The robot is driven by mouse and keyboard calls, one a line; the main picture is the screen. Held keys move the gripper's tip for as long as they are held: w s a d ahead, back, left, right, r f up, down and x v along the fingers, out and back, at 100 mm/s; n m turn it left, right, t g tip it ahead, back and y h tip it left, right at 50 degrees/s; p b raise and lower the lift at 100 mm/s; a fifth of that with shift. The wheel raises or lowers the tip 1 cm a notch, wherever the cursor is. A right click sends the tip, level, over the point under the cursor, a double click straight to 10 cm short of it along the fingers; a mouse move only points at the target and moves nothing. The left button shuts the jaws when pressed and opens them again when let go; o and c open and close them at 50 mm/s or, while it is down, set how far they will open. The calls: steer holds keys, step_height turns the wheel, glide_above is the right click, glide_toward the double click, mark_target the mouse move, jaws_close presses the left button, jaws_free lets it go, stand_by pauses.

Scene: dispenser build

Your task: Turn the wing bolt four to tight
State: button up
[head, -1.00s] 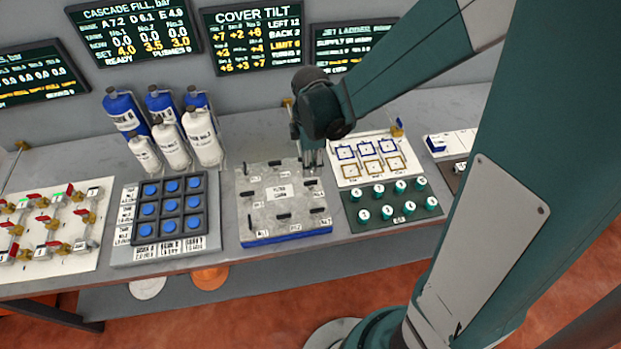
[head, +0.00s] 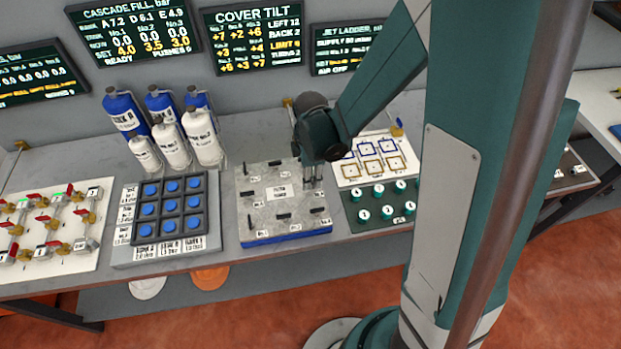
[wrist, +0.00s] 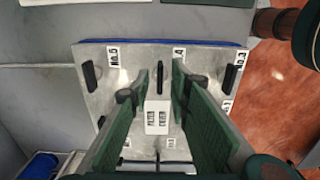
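The grey cover plate (head: 263,181) with a blue lower edge lies on the bench, with black wing bolts around its rim. In the wrist view, the plate (wrist: 205,58) carries labels No.5, No.3 and a partly hidden one reading 4. The black wing bolt (wrist: 160,74) beside the 4 label stands between my fingertips. My gripper (wrist: 160,84) is open, one finger on each side of this bolt, with gaps showing. In the head view, my gripper (head: 313,178) points down over the far right part of the plate. Contact with the bolt cannot be seen.
The cover tilt screen (head: 252,40) hangs on the wall; its small figures are hard to read. A blue button panel (head: 170,210) stands left of the plate, with bottles (head: 172,145) behind it. A green knob panel (head: 375,219) is close on the right.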

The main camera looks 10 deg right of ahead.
steer(key=shift+f, duration=0.15)
steer(key=shift+c, duration=0.2)
jaws_close()
